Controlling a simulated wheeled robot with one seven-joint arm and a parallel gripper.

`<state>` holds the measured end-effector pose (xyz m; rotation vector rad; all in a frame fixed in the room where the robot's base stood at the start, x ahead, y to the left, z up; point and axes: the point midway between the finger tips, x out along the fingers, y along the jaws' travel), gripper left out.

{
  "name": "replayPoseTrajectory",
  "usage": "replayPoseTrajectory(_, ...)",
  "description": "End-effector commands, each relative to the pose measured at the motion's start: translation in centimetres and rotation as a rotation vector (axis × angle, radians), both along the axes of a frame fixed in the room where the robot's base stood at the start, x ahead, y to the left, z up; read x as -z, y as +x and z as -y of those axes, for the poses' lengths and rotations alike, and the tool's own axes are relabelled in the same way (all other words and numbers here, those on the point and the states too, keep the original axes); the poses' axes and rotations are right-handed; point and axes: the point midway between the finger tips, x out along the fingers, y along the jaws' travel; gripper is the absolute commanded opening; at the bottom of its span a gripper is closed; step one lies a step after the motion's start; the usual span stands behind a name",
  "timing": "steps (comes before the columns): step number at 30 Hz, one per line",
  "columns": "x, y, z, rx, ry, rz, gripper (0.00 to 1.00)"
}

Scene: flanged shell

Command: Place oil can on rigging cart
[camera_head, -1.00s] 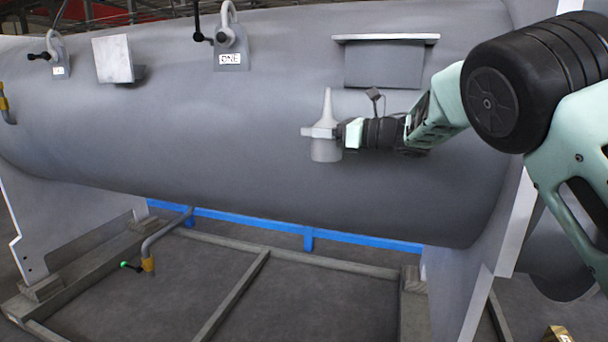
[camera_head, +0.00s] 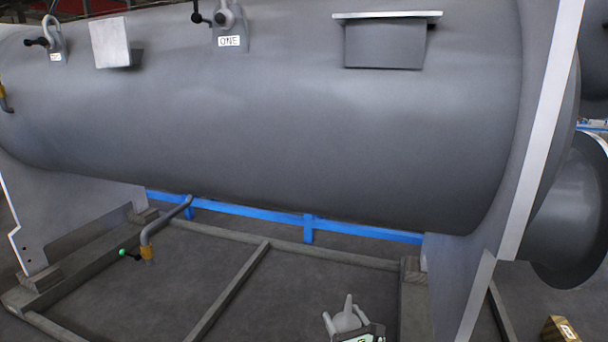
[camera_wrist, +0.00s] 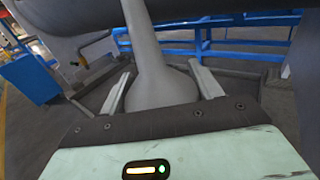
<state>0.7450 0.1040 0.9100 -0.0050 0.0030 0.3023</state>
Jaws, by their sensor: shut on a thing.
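The oil can (camera_head: 347,318) is light grey with a tall tapering spout. It shows at the bottom of the head view, low in front of the shell, and its base is cut off by the frame edge and my gripper. In the wrist view the can (camera_wrist: 158,75) stands between the two fingers, spout pointing up. My gripper (camera_head: 345,326) is shut on the can's body; it also shows in the wrist view (camera_wrist: 160,88). I cannot make out a rigging cart in either view.
The large grey flanged shell (camera_head: 270,120) fills the head view, resting on timber framing (camera_head: 232,290). A blue rail (camera_head: 250,211) runs behind. A bent grey pipe (camera_head: 165,222) hangs at left. A brass-coloured box (camera_head: 560,330) lies at bottom right.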

Motion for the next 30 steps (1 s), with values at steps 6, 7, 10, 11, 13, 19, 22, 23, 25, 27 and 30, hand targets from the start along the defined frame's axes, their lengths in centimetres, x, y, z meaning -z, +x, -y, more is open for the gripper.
replayPoseTrajectory(6, 6.2, -6.5, 9.1, 0.197, -0.011, -0.001, 0.35)
replayPoseTrajectory(7, 6.4, -7.3, 10.5, 0.218, -0.011, 0.001, 0.35)
replayPoseTrajectory(10, 6.4, -10.0, 15.1, 0.275, -0.010, 0.002, 0.35)
replayPoseTrajectory(11, 6.0, -10.6, 16.3, 0.285, -0.010, 0.003, 0.35)
replayPoseTrajectory(13, 5.0, -12.0, 18.7, 0.301, -0.008, 0.004, 0.35)
replayPoseTrajectory(19, 2.1, -13.9, 22.0, 0.305, -0.001, 0.005, 0.35)
replayPoseTrajectory(22, 1.5, -14.2, 22.4, 0.305, 0.005, 0.005, 0.35)
replayPoseTrajectory(23, 1.4, -14.2, 22.5, 0.305, 0.006, 0.005, 0.35)
replayPoseTrajectory(25, 1.3, -14.3, 22.5, 0.303, 0.005, 0.004, 0.35)
replayPoseTrajectory(27, 1.3, -14.2, 22.4, 0.302, 0.006, 0.004, 0.35)
replayPoseTrajectory(30, 1.4, -14.2, 22.4, 0.302, 0.006, 0.004, 0.35)
